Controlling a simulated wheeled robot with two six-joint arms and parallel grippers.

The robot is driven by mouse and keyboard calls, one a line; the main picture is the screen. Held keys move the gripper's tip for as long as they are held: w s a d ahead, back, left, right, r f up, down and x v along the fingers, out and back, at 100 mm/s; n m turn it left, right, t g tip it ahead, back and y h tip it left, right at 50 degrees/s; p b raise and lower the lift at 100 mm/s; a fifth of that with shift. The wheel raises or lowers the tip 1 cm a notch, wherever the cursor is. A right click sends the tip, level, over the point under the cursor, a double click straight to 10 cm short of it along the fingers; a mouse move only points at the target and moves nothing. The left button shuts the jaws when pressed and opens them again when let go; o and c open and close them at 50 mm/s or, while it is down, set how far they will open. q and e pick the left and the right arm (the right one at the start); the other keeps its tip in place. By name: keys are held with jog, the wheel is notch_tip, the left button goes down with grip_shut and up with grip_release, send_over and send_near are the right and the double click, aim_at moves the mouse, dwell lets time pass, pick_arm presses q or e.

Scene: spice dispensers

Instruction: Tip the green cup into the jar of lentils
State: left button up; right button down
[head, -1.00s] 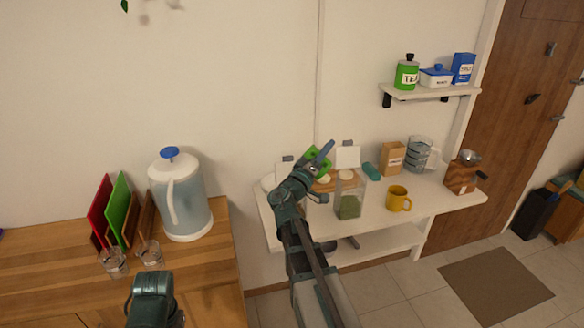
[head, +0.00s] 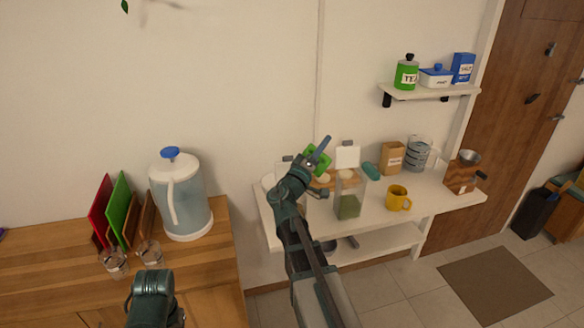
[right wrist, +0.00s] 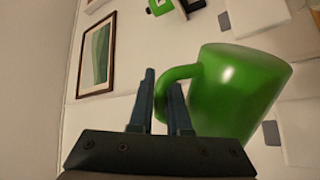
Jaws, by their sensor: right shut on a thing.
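My right gripper (head: 321,150) is shut on the green cup (right wrist: 238,92), with its fingers at the handle in the right wrist view. In the head view the green cup (head: 314,159) is up in the air, left of and above the jar of lentils (head: 347,206). That jar is clear, with green contents low inside, and stands on the white table. The cup is partly hidden by the gripper. I cannot tell its tilt or its contents. Only a dark part of my left arm shows at the lower left; its fingers are out of view.
A yellow mug (head: 398,198) stands right of the jar. A teal thing (head: 371,171), a brown box (head: 391,157), a measuring jug (head: 418,153) and a grinder (head: 461,177) are behind or further right. A water pitcher (head: 182,200) stands on the wooden counter (head: 215,255).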

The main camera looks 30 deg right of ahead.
aim_at(310, 146)
jog(key=shift+w+a+r+n+t, duration=0.25)
jog(key=shift+r+n+t, duration=0.1)
jog(key=shift+n, duration=0.25)
jog(key=shift+w+a+r+n+t, duration=0.15)
jog(key=shift+w+r+n+t, duration=0.15)
jog(key=shift+n, duration=0.3)
jog(key=shift+w+a+r+n+t+p, duration=0.25)
jog(key=shift+w+a+n, duration=0.15)
jog(key=shift+w+n, duration=0.2)
jog(key=shift+w+a+r+n+t+p, duration=0.25)
jog(key=shift+w+a+n, duration=0.2)
jog(key=shift+n, duration=0.25)
jog(key=shift+w+a+r+n+t+y, duration=0.2)
jog(key=shift+w+n+t, duration=0.1)
jog(key=shift+n, duration=0.3)
jog(key=shift+w+a+r+n+t+y, duration=0.1)
jog(key=shift+w+a+n+t+y, duration=0.15)
jog(key=shift+n, duration=0.35)
jog(key=shift+w+a+r+n+t+y+p, duration=0.1)
jog(key=shift+w+a+n+t+y, duration=0.2)
jog(key=shift+n, duration=0.4)
jog(key=shift+w+a+r+n+t+y+p, duration=0.1)
jog(key=shift+w+a+n+t+y, duration=0.1)
jog(key=shift+w+n+t, duration=0.35)
jog(key=shift+w+a+r+n+t+y+p, duration=0.15)
jog(key=shift+w+a+n, duration=0.1)
jog(key=shift+n, duration=0.6)
